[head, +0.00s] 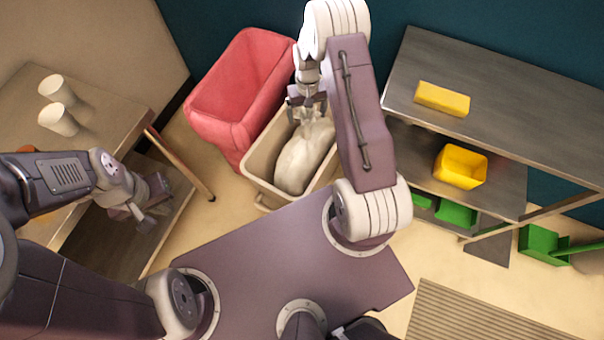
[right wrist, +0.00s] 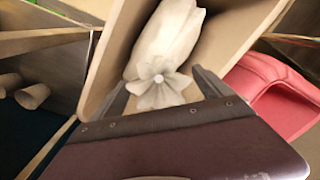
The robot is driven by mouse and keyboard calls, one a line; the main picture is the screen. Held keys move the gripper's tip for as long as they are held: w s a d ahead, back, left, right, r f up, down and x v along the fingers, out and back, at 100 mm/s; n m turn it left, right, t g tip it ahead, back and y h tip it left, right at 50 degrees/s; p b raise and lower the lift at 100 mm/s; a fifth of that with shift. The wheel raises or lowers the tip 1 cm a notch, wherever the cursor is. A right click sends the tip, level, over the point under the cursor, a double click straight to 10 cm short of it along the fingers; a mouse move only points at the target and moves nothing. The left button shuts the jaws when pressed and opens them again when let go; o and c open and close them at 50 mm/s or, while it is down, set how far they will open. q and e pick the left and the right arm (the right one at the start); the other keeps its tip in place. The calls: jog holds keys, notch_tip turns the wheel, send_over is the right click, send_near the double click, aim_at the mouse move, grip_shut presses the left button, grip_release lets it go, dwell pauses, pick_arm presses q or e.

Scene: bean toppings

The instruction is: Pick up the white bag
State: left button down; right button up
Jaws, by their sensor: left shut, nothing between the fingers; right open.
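The white bag (head: 304,160) lies inside a beige bin (head: 263,161) in the middle of the head view. Its gathered top faces my right gripper (head: 307,103). In the right wrist view the white bag (right wrist: 168,40) shows with its tied, flower-like neck between the two open fingers of my right gripper (right wrist: 162,90). The fingers are apart on either side of the neck; I cannot tell whether they touch it. My left gripper (head: 142,212) is shut and empty at the left, beside the table and away from the bin.
A red bin (head: 228,100) stands directly left of the beige bin. A table (head: 105,100) with two white cups (head: 57,104) is at the left. A grey shelf (head: 500,90) holds a yellow sponge-like block (head: 442,98) and a yellow container (head: 461,167). Green items (head: 540,243) sit at lower right.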

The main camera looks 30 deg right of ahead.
notch_tip(320, 180, down, 3)
jog(key=shift+s+r, duration=0.1)
jog(key=shift+w+f, duration=0.2)
jog(key=shift+f, duration=0.4)
jog(key=f, duration=0.3)
jog(key=f+b, duration=0.1)
jog(key=shift+w+d+f, duration=0.25)
jog(key=shift+f, duration=0.05)
jog(key=c, duration=1.8)
jog(key=shift+w+r, duration=0.1)
grip_shut()
jog(key=shift+r, duration=0.1)
